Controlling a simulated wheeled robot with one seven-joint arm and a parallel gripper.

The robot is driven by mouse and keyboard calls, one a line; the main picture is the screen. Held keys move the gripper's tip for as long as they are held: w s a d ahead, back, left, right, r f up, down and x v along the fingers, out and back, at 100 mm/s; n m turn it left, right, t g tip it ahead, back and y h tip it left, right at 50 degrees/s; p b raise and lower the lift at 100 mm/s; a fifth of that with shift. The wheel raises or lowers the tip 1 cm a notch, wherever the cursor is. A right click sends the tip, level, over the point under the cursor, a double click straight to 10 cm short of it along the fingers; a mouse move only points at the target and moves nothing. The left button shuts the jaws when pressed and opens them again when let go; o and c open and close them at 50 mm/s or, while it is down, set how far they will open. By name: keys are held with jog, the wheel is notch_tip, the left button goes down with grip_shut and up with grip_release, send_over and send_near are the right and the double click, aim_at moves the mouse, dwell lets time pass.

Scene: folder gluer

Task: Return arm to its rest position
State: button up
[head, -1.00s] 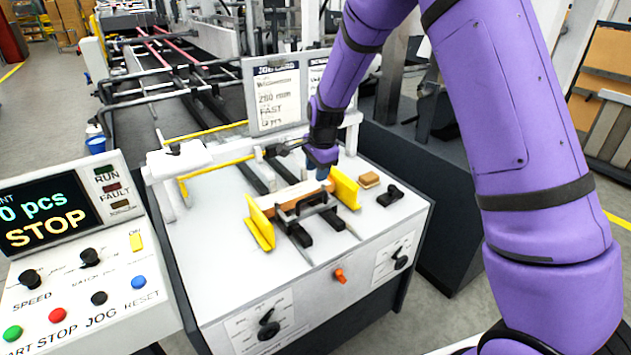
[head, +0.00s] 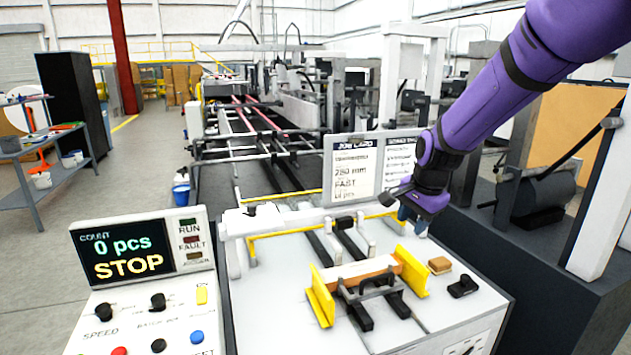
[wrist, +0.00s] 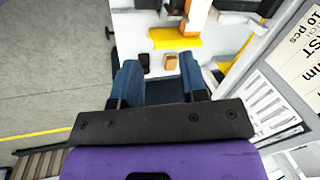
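My purple arm reaches in from the upper right of the head view. My gripper (head: 412,215) is above the back right part of the white machine table, clear of the things on it. In the wrist view the two blue fingers (wrist: 158,85) stand apart with nothing between them that they touch. A small tan block (wrist: 171,62) lies on the table beyond the fingertips.
Yellow guides (head: 411,271) flank an orange-brown bar (head: 354,271) on the table (head: 270,300). The job card board (head: 355,170) stands close to my gripper. The control panel (head: 145,285) at left reads 0 pcs and STOP. Open floor (head: 140,185) lies at the left.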

jog(key=s+d+r+n+t, duration=0.1)
jog(key=s+d+r+n, duration=0.15)
jog(key=s+r, duration=0.45)
jog(key=s+d+r+n, duration=0.25)
jog(key=s+r, duration=0.25)
jog(key=s, duration=0.4)
jog(key=s+d+r+n+t+h, duration=0.1)
jog(key=s+n, duration=0.5)
jog(key=s, duration=1)
jog(key=shift+d+r, duration=0.45)
jog(key=shift+d, duration=0.1)
